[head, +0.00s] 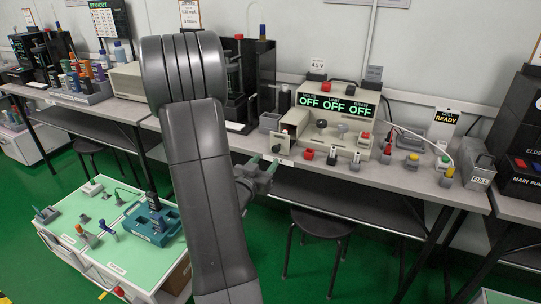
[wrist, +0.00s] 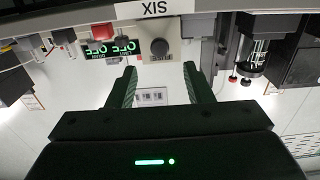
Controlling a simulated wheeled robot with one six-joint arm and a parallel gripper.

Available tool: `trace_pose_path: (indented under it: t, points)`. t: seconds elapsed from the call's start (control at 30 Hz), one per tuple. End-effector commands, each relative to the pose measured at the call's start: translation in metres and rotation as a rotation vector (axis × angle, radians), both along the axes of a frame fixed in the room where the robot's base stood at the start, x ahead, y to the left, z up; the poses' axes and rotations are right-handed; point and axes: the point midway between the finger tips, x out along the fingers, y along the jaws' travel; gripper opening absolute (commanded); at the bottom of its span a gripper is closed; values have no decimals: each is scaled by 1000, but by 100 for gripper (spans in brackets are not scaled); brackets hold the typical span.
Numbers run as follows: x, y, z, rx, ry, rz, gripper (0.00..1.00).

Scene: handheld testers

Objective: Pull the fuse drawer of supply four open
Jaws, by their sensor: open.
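A beige power supply (head: 338,112) stands on the right bench in the head view, its green displays reading OFF. Its displays also show upside down in the wrist view (wrist: 112,48). My gripper (head: 264,166) is open and empty, in front of the bench's front edge and left of the supply. In the wrist view its two fingers (wrist: 160,80) are apart, with nothing between them. A beige block with a black knob (wrist: 159,47) lies beyond the fingertips, near a label reading SIX (wrist: 157,9).
Black stands (head: 238,85) are behind my arm. A low green-topped cart (head: 110,228) is at lower left. A stool (head: 322,222) stands under the bench.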

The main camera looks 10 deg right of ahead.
Motion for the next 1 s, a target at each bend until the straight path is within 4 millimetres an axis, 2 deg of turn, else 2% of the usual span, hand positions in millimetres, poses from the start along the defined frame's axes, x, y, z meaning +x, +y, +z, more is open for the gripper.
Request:
trace_pose_path:
  t: [0.03,0.2,0.4,0.83,1.0]
  points:
    - [-11,9,1,-2,1,6,46]
    - [-38,27,0,-2,1,5,46]
    - [-54,37,0,-1,-1,1,46]
    - [-59,40,0,-1,-1,0,46]
    - [-53,35,0,0,-1,-3,46]
